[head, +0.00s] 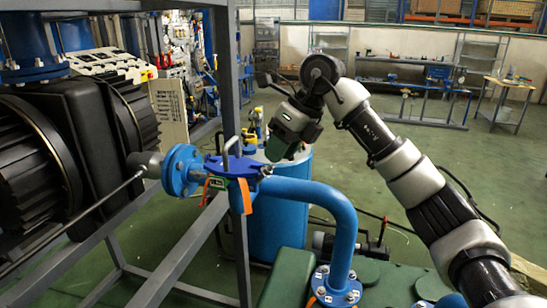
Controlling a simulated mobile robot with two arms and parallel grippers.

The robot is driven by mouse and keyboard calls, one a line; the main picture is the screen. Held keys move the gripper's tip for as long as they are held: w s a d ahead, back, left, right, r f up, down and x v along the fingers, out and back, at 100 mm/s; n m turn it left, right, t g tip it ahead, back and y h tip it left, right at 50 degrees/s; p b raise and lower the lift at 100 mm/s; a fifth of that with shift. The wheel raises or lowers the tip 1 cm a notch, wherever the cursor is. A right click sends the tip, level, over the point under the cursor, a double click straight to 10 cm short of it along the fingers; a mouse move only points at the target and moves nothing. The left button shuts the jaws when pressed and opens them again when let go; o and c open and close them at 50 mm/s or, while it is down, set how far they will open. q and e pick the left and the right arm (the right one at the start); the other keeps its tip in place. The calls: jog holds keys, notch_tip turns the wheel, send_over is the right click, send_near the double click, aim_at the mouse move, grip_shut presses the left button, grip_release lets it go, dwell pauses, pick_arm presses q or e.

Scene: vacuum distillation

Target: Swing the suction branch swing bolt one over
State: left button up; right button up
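The blue suction branch pipe (318,197) rises from a flange at the bottom and bends left toward a blue flanged joint (236,166) in the middle of the head view. A grey loop handle (231,143) stands up from this joint. A small light metal piece (267,170) shows at its right end; whether it is the swing bolt I cannot tell. My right gripper (283,148) hangs above and to the right of the joint, apart from it, tilted downward. Its fingers are too dark and small to tell whether they are open. My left gripper is not in view.
A round blue flange (183,170) and large black finned machines (45,160) are on the left. A grey steel frame (238,90) stands close behind the joint. A blue drum (275,210) stands behind the pipe. Open floor lies beyond, at right.

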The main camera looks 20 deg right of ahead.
aim_at(272, 165)
jog(key=shift+x, duration=1.55)
grip_shut()
jog(key=shift+a+r+p, duration=0.1)
jog(key=shift+r+p, duration=0.2)
jog(key=shift+p, duration=0.45)
jog(key=a+g+h+p, duration=0.1)
jog(key=p, duration=0.2)
jog(key=w+a+r+g+h+p, duration=0.1)
jog(key=h+p, duration=0.1)
jog(key=w+g+h+p, duration=0.1)
jog(key=p, duration=0.2)
jog(key=shift+a+r+h+p, duration=0.3)
jog(key=shift+a, duration=0.1)
jog(key=shift+w+a+f+g+h+p, duration=0.1)
jog(key=shift+w+a+g+h+p, duration=0.15)
jog(key=shift+h+p, duration=0.3)
jog(key=shift+w+a+f+g+h+p, duration=0.1)
jog(key=shift+a+g+h+p, duration=0.25)
jog(key=shift+p, duration=0.25)
jog(key=shift+d, duration=0.1)
